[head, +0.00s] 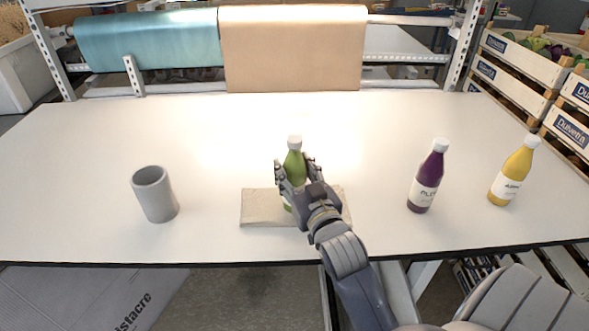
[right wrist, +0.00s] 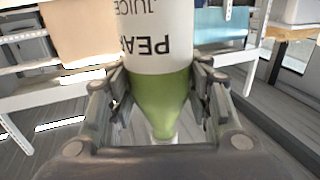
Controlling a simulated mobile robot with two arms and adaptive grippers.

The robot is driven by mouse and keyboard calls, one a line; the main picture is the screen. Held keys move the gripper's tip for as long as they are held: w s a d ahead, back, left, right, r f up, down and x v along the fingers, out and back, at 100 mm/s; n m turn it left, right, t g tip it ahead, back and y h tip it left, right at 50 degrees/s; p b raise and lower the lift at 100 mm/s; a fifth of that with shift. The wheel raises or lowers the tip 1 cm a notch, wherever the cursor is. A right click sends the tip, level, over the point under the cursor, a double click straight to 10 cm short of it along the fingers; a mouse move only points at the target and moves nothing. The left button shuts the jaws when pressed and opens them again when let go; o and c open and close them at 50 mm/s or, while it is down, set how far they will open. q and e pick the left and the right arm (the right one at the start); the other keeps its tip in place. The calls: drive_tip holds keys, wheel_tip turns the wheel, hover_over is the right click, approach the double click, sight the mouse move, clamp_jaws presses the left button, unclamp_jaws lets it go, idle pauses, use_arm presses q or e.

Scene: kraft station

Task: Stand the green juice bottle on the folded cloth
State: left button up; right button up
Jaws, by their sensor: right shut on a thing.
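The green juice bottle (head: 294,164) has a white cap and looks upright in the head view. My right gripper (head: 293,180) is shut around its body, and its fingers and wrist hide much of the bottle's lower part. In the right wrist view the bottle (right wrist: 160,90) fills the gap between the two fingers (right wrist: 163,92), with its white label readable upside down. The beige folded cloth (head: 260,207) lies flat on the table, below and around the bottle's base in the head view. I cannot tell whether the base touches it. My left gripper is out of view.
A grey cup (head: 155,195) stands to the left on the white table (head: 100,150). A purple bottle (head: 428,178) and a yellow bottle (head: 514,172) stand to the right. The table's far middle is clear. Paper rolls (head: 292,48) hang behind it.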

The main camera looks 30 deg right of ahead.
drive_tip(key=o, duration=1.3)
drive_tip(key=shift+f, duration=0.35)
drive_tip(key=shift+o, duration=0.4)
drive_tip(key=shift+r, duration=0.3)
drive_tip(key=shift+r+p, duration=0.35)
drive_tip(key=shift+r, duration=0.15)
drive_tip(key=b+v, duration=0.1)
drive_tip(key=v, duration=0.2)
drive_tip(key=b+v, duration=0.1)
drive_tip(key=v, duration=0.2)
drive_tip(key=shift+s+f, duration=0.15)
drive_tip(key=shift+f, duration=0.05)
drive_tip(key=p, duration=0.3)
approach(299, 177)
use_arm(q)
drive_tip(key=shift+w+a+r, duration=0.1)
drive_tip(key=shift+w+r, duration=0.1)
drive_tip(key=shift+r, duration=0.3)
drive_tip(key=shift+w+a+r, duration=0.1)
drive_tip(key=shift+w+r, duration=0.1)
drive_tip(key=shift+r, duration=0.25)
use_arm(e)
drive_tip(key=shift+w+d+r, duration=0.15)
drive_tip(key=shift+w+r, duration=0.1)
drive_tip(key=shift+w, duration=0.2)
